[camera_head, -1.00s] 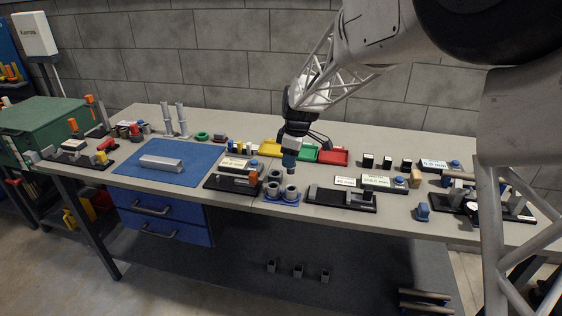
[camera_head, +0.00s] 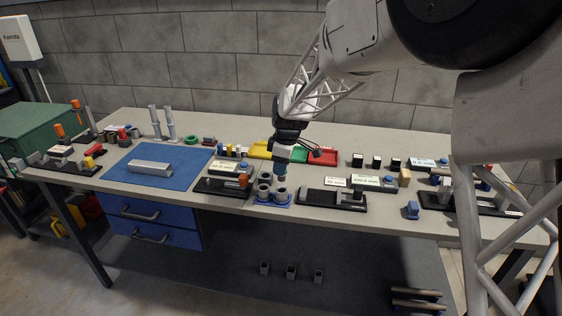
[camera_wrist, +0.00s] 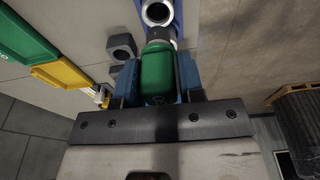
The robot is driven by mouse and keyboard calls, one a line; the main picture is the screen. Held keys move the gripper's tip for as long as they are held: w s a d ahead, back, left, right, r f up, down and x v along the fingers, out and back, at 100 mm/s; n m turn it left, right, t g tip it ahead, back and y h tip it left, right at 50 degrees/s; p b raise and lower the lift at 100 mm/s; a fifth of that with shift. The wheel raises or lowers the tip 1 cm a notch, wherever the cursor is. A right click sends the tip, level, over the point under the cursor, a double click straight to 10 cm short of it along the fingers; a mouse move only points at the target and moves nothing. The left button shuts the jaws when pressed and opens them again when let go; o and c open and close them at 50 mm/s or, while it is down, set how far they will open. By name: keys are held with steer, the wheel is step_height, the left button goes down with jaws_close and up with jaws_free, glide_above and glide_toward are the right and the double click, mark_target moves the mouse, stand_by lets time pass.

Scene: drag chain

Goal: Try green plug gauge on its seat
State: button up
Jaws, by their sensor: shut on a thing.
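The green plug gauge (camera_wrist: 158,75) is gripped between the two blue fingers of my gripper (camera_wrist: 160,82) in the wrist view. Its far end points toward a pale-rimmed round seat (camera_wrist: 158,12) on a blue base (camera_wrist: 178,20). In the head view my gripper (camera_head: 281,172) is low over the back of the blue base (camera_head: 273,203), which carries grey round seats (camera_head: 281,196). The gauge's far end is close to a seat in the wrist view; I cannot tell whether it touches or has entered. The gauge is hardly visible in the head view.
A grey block with a hole (camera_wrist: 122,47) lies beside the gauge. Black fixtures flank the blue base at left (camera_head: 222,187) and right (camera_head: 331,200). A blue mat (camera_head: 190,158) lies further left.

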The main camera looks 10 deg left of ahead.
steer(key=shift+f, duration=1.45)
steer(key=shift+f, duration=2.05)
stand_by(1.5)
stand_by(0.7)
steer(key=o, duration=1.1)
steer(key=shift+c, duration=0.2)
steer(key=shift+d+r, duration=0.2)
steer(key=shift+r, duration=1.1)
steer(key=shift+d+r, duration=0.15)
steer(key=shift+r, duration=1.1)
steer(key=shift+d+r, duration=0.2)
steer(key=shift+r, duration=1.1)
